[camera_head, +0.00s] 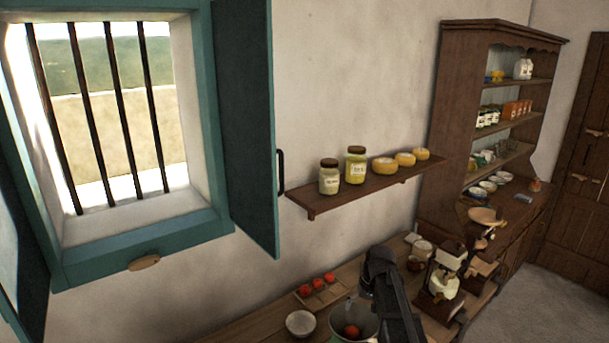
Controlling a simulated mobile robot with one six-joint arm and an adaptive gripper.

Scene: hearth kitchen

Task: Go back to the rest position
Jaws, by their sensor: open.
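My dark arm (392,295) rises from the bottom edge, right of centre, over the wooden counter. My gripper (366,293) shows only in small part at the arm's left side, above a metal pot. It is open, and I see nothing held in it. Its fingertips are hard to make out against the arm and the pot.
The pot (343,323) holds something red. A white bowl (300,323) and a tray (311,302) with red tomatoes stand left of it. A grinder-like device (443,280) stands right. A wall shelf (350,196) with jars and an open shutter (246,125) are above.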

